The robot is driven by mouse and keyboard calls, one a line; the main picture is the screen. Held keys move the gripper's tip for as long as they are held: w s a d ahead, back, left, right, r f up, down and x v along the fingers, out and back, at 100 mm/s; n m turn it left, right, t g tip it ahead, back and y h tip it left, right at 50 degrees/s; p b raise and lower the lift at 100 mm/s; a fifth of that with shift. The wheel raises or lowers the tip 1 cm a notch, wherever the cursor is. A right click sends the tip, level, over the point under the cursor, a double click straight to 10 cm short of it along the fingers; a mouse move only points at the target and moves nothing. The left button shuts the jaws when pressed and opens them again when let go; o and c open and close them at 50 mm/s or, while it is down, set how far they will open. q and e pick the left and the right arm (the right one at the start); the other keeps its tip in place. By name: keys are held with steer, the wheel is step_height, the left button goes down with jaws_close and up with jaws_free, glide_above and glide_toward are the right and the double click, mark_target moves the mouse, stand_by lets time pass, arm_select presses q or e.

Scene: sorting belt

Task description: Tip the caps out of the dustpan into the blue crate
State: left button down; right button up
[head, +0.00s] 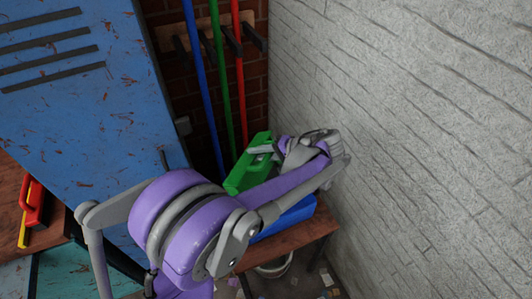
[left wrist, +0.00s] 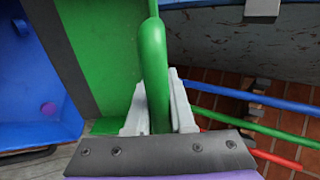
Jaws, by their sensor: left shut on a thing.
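The green dustpan (head: 243,176) is in the head view, above the wooden bench and close to the blue crate (head: 292,217). My left gripper (head: 267,151) is shut on its handle. In the left wrist view, the green handle (left wrist: 152,60) stands between the two pale fingers, and the dustpan's body (left wrist: 100,45) is just left of it. The dustpan looks tilted. The blue crate (left wrist: 25,75) lies beyond it at the left edge, with one small purple cap (left wrist: 48,109) visible inside. The dustpan's inside and most of the crate are hidden. My right gripper is out of view.
A grey brick wall (head: 430,130) is close to the right of my left arm. A blue locker (head: 80,110) stands left. Blue, green and red poles hang on a rack (head: 205,30) behind. A bucket (head: 273,268) and scattered bits are on the floor below the bench (head: 310,230).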

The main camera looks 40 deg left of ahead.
arm_select(q)
steer(key=a, duration=0.1)
steer(key=s+a+h+p, duration=0.1)
steer(key=a, duration=0.1)
steer(key=a+f+h+p, duration=0.1)
steer(key=a, duration=0.1)
steer(key=shift+s+t, duration=0.15)
steer(key=shift+t, duration=0.15)
steer(key=s+a+f+t+h+b, duration=0.1)
steer(key=s+a+f+t+h, duration=0.15)
steer(key=a+f+h, duration=0.65)
step_height(320, 180, up, 7)
steer(key=p, duration=0.4)
steer(key=shift+w+r, duration=0.15)
steer(key=shift+a, duration=0.15)
